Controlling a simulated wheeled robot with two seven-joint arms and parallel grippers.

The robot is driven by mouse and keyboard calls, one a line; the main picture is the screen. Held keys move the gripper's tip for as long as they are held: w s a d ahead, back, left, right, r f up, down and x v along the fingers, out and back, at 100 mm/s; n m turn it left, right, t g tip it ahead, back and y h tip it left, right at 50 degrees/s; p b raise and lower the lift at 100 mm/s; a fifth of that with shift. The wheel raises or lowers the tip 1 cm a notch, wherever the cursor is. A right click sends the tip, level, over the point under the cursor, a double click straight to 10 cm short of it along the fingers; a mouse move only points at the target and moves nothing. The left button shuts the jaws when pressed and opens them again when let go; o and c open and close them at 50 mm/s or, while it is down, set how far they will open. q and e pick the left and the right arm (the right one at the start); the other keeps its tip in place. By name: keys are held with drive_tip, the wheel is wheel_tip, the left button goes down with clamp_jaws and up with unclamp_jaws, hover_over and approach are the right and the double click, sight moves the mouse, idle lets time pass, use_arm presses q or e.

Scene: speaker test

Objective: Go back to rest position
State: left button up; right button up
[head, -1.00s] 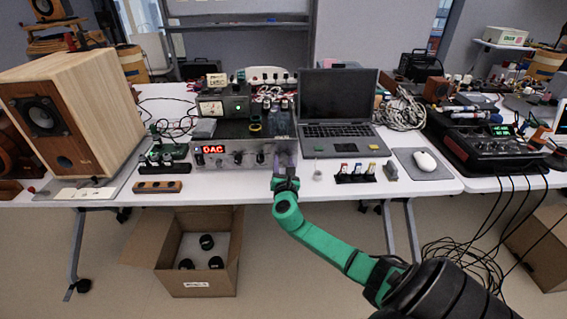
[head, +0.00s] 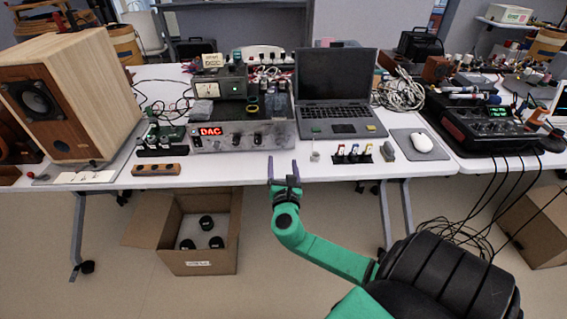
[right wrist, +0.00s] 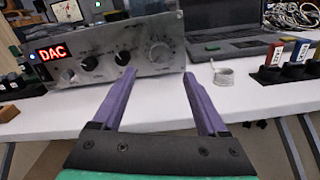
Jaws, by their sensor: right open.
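My right gripper (head: 283,170) is open and empty, with its two purple fingers apart at the front edge of the white table (head: 330,172). In the right wrist view the open fingers (right wrist: 160,88) point toward the silver DAC amplifier (right wrist: 110,45), with nothing between them. The amplifier, which also shows in the head view (head: 270,134), has a red lit DAC display and several dark knobs. The fingers are apart from it. My left gripper does not show in any view.
A laptop (head: 338,90), a small metal cup (head: 314,156) and a rack of coloured pieces (head: 353,153) stand right of the amplifier. A big wooden speaker (head: 70,95) stands at left. An open cardboard box (head: 205,255) sits on the floor; cables (head: 480,215) hang at right.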

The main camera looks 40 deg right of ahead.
drive_tip(key=v, duration=0.4)
drive_tip(key=shift+s+a, duration=0.25)
drive_tip(key=s+d+f+m+g+y+p, duration=0.1)
drive_tip(key=s+f+m+g+y+p, duration=0.3)
drive_tip(key=f, duration=1)
drive_tip(key=s+f+m+g+y, duration=0.2)
drive_tip(key=s+f+m+g, duration=0.5)
drive_tip(key=f, duration=0.8)
drive_tip(key=s+a+f+m+y, duration=0.1)
drive_tip(key=s+a+f+m, duration=0.2)
drive_tip(key=s, duration=0.4)
drive_tip(key=s+a+f+m+g+y+p, duration=0.1)
drive_tip(key=s+a+f+m+y, duration=0.1)
drive_tip(key=s+f+m, duration=0.3)
drive_tip(key=s+a+f+m+g+y+p, duration=0.1)
drive_tip(key=s+a+f+m, duration=0.3)
drive_tip(key=s, duration=0.7)
drive_tip(key=shift+s+a+y, duration=0.15)
drive_tip(key=shift+a+y, duration=0.25)
drive_tip(key=shift+a, duration=0.1)
